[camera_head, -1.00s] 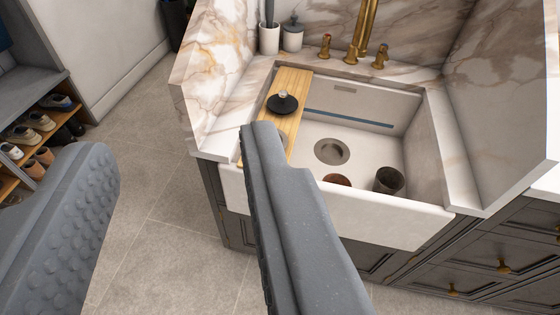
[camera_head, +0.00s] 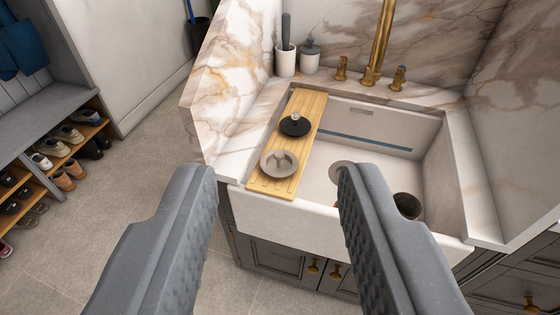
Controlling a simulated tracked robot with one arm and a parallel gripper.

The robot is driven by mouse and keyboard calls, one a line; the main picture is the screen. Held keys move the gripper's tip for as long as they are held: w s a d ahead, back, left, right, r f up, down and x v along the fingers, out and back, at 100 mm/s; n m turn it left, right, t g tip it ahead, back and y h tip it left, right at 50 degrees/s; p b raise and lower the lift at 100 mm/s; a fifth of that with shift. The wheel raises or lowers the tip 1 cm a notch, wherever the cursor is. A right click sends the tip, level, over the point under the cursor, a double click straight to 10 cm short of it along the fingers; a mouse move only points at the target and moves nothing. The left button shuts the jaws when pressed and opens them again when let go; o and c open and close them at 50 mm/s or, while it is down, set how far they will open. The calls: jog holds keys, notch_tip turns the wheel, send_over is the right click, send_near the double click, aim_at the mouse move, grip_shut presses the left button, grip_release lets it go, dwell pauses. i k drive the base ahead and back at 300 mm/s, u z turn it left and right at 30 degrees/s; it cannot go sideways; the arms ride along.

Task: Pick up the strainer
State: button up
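A grey metal disc with a raised centre, which looks like the strainer (camera_head: 271,168), lies on the near end of the wooden board (camera_head: 303,104) across the left side of the sink. A black round piece with a silver knob (camera_head: 295,126) sits just behind it on the board. My gripper (camera_head: 278,178) is open and empty. Its two fingers are wide apart in the foreground, left and right of the disc in the picture, and do not appear to touch it.
The white sink (camera_head: 300,222) holds a dark cup (camera_head: 407,205) and a drain (camera_head: 337,171), partly behind my right finger. A brass faucet (camera_head: 380,45), a brush holder (camera_head: 286,60) and a lidded jar (camera_head: 310,58) stand behind. A shoe rack (camera_head: 38,185) is at left.

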aim_at(278, 163)
jog(key=i, duration=0.95)
